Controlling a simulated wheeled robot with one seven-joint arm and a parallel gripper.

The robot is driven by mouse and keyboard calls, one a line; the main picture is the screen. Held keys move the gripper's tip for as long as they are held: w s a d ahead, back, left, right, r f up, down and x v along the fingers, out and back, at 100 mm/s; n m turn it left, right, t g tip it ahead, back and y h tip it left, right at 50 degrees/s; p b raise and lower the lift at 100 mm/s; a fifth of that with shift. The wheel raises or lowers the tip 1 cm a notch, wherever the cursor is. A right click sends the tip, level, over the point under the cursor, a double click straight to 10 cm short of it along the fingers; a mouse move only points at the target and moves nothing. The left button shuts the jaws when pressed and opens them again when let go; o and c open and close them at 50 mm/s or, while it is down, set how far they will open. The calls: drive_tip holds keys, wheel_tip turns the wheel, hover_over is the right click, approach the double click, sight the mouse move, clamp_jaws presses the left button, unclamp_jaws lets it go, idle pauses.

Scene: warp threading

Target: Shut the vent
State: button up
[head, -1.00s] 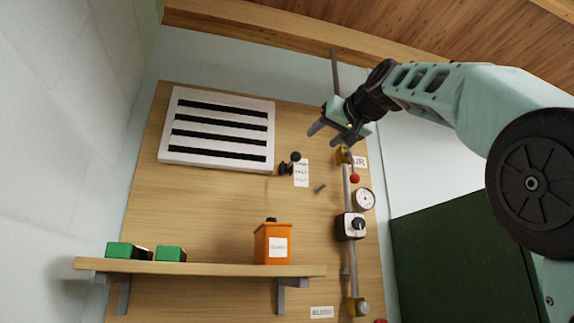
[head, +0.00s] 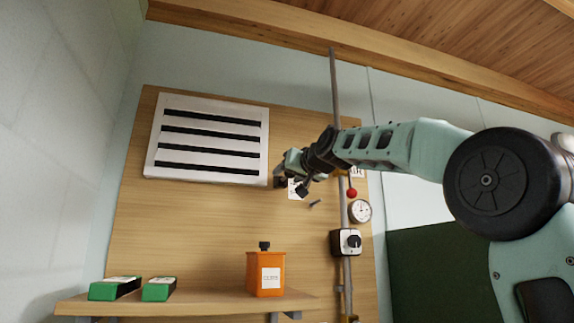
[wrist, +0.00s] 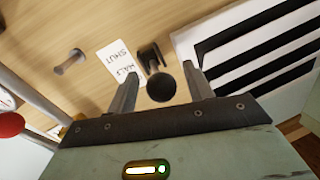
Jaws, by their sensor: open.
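The vent (head: 207,169) is a white panel on the wooden board, with several dark open slots. It also shows at the right of the wrist view (wrist: 238,52). A black lever with a round knob (wrist: 160,87) stands beside it, next to a white label (wrist: 119,57) reading HALF and SHUT. The knob is at the label's end away from SHUT. My gripper (wrist: 161,84) is open, with one finger on each side of the knob; I cannot tell whether they touch it. In the head view my gripper (head: 291,188) hides the lever.
A peg (wrist: 70,63) sticks out of the board near the label. A vertical pipe with a red knob (head: 352,193), a gauge (head: 360,211) and a switch box (head: 346,242) runs right of my gripper. Below, a shelf (head: 205,303) holds an orange container (head: 266,272) and green boxes (head: 159,289).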

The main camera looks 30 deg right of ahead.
drive_tip(key=shift+w+p, duration=0.4)
drive_tip(key=shift+w, duration=0.35)
clamp_jaws()
drive_tip(key=f+t+b, duration=0.1)
drive_tip(key=b, duration=0.4)
drive_tip(key=f+t+b, duration=0.1)
drive_tip(key=t+b, duration=0.1)
drive_tip(key=b, duration=0.3)
drive_tip(key=shift+w+d+f+n, duration=0.1)
drive_tip(key=shift+w+f+n, duration=0.1)
drive_tip(key=shift+f+n, duration=0.2)
drive_tip(key=shift+b, duration=0.3)
drive_tip(key=shift+w+d+f+b, duration=0.1)
drive_tip(key=shift+w+f+b, duration=0.25)
drive_tip(key=shift+f+b, duration=0.4)
drive_tip(key=shift+w, duration=0.1)
